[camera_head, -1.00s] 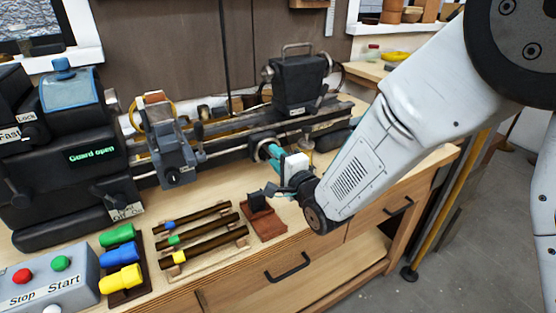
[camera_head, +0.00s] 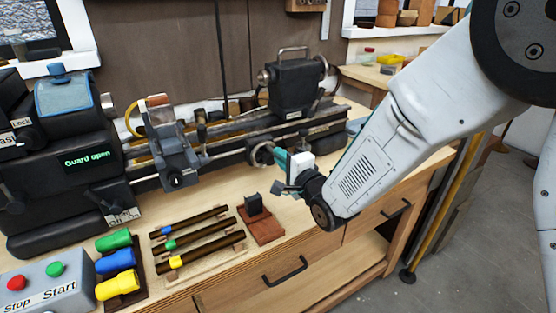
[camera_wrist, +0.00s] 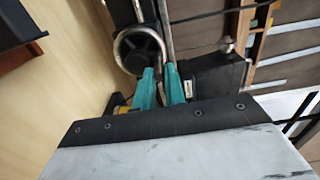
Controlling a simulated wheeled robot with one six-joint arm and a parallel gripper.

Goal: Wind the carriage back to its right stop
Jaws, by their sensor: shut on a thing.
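The carriage (camera_head: 176,156) is a dark grey block with a tool post, on the lathe bed left of its middle. The handle is mostly hidden between the fingers. In the wrist view my gripper (camera_wrist: 160,72) is at the wheel's near rim. I cannot make out the right stop.
The tailstock (camera_head: 292,85) stands on the bed at the back right. A small dark block on a red-brown base (camera_head: 262,226) is below my gripper. A rod rack, coloured handles (camera_head: 117,260) and a Stop/Start box (camera_head: 45,282) fill the bench front. A screen (camera_head: 86,159) reads "Guard open".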

